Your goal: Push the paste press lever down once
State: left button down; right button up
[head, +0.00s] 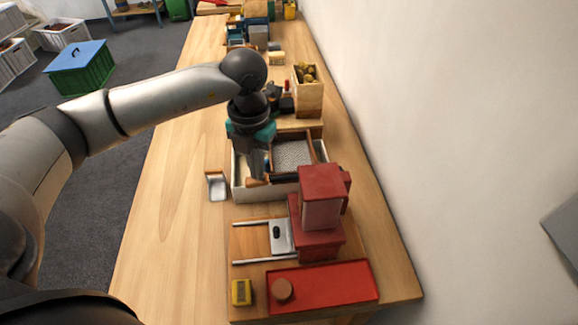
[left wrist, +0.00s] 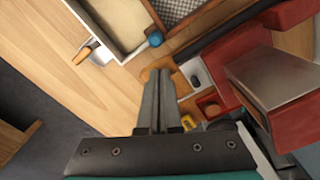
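The red paste press (head: 320,212) stands on the right half of the table, with a metal-fronted block on top; it also shows at the right of the left wrist view (left wrist: 288,80). A dark bar with a wooden end, seemingly the lever (head: 284,181), reaches left from the press over the white tray's near edge. My left gripper (head: 257,178) points down at the wooden end. In the left wrist view its fingers (left wrist: 157,78) are together with nothing visible between them, and their tips overlap the wooden piece; I cannot tell whether they touch. My right gripper is not seen.
A white tray (head: 241,194) with a mesh sieve (head: 292,153) lies behind the press. A small metal scoop (head: 217,187) is to its left. A red tray (head: 345,284) and a yellow block (head: 241,292) lie in front. The table's left side is clear; a wall borders the right.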

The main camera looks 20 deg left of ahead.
pick_arm(q)
jog(key=shift+s+a+f+b, duration=0.1)
jog(key=shift+a+f+b, duration=0.1)
jog(key=shift+f+b, duration=0.8)
jog(key=shift+f, duration=0.1)
jog(key=shift+f, duration=0.4)
jog(key=r+p, duration=0.2)
jog(key=r, duration=0.1)
jog(key=r+p, duration=0.2)
jog(key=r, duration=0.1)
jog(key=r+p, duration=0.2)
jog(key=r, duration=0.1)
jog(key=shift+w+d+r+p, duration=0.2)
jog(key=shift+d+r+p, duration=0.2)
jog(key=shift+f, duration=0.1)
